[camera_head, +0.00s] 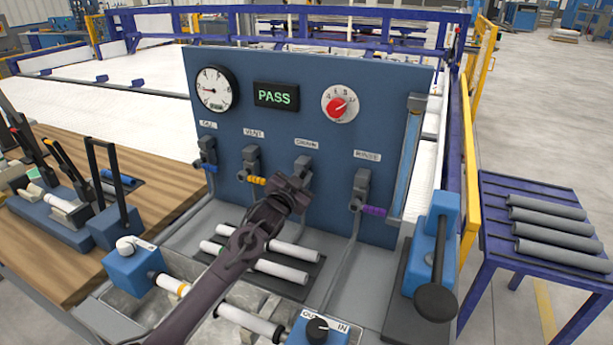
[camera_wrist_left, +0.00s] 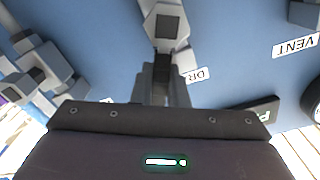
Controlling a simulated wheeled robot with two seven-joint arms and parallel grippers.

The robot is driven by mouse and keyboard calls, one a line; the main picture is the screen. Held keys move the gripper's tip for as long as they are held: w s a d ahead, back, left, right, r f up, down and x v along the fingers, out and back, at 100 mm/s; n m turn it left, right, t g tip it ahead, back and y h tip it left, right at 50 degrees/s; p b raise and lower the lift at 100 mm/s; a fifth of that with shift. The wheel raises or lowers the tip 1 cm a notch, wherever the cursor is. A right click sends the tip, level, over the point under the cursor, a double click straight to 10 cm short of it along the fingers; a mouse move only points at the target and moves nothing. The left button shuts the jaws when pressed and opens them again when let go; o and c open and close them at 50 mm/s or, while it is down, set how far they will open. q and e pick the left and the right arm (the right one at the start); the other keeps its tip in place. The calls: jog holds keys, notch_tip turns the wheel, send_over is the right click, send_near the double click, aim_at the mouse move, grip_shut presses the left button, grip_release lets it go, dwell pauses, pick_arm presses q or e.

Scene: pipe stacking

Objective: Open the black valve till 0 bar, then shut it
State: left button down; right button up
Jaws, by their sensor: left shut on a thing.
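The blue panel carries a row of grey valves with coloured handles. The valve under the DRAIN label (camera_head: 303,166) has my left gripper (camera_head: 287,192) at its handle. In the left wrist view its grey body (camera_wrist_left: 167,22) is straight ahead, and the fingers (camera_wrist_left: 165,85) are closed together on its dark handle, which they mostly hide. The round white pressure gauge (camera_head: 214,90) is at the panel's upper left; its needle is too small to read surely. The display (camera_head: 277,95) beside it reads PASS in green. My right gripper is not in view.
Valves with blue (camera_head: 209,167), yellow (camera_head: 256,180) and purple (camera_head: 373,210) handles flank the held one. A red knob (camera_head: 337,106) is above. White pipes (camera_head: 281,270) lie below my left arm. A blue box with a black knob (camera_head: 317,328) stands in front.

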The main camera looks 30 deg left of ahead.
pick_arm(q)
jog(key=n, duration=0.1)
jog(key=a+n+p, duration=0.1)
jog(key=n, duration=0.1)
jog(key=shift+a+r, duration=0.2)
jog(key=shift+s+a+n+p, duration=0.1)
jog(key=shift+a+n+p, duration=0.4)
jog(key=shift+n, duration=0.6)
jog(key=c, duration=1.4)
grip_release()
jog(key=shift+c, duration=0.2)
jog(key=s+b, duration=0.1)
jog(key=s, duration=0.6)
jog(key=shift+s+d+b, duration=0.2)
jog(key=shift+s+b, duration=0.15)
jog(key=shift+s, duration=0.05)
